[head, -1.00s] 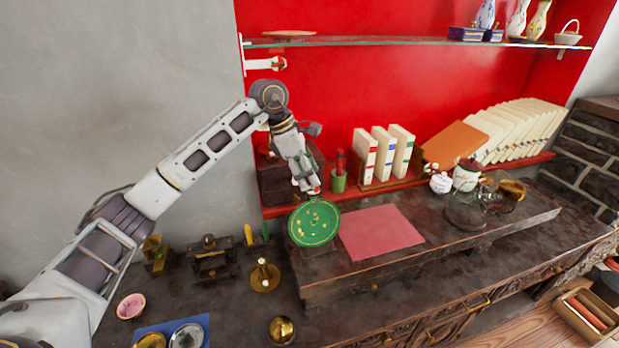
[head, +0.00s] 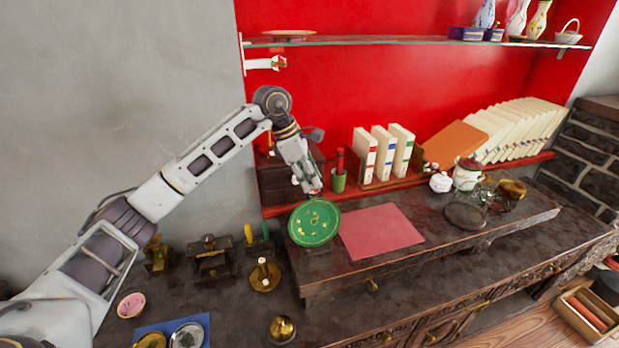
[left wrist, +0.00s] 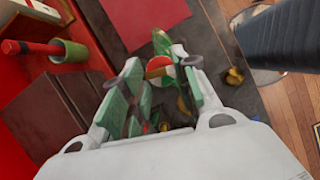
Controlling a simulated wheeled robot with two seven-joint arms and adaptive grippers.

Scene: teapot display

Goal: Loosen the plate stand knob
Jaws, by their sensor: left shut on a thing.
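The green plate (head: 314,223) with gold marks stands tilted on the raised step of the sideboard; its stand is mostly hidden behind it. My left gripper (head: 311,188) is just above and behind the plate's top edge, pointing down. In the left wrist view, a small round red and white knob (left wrist: 158,67) sits between the fingertips of the left gripper (left wrist: 161,74), which is shut on it. The plate shows edge-on beyond the fingers (left wrist: 162,42). In the head view the knob is hidden by the gripper. My right gripper is in neither view.
A pink mat (head: 381,230) lies right of the plate. A green cup with a red stick (head: 339,181) and white books (head: 383,152) stand behind. A brass candle holder (head: 264,276) is at front left. A glass shelf (head: 400,42) runs above.

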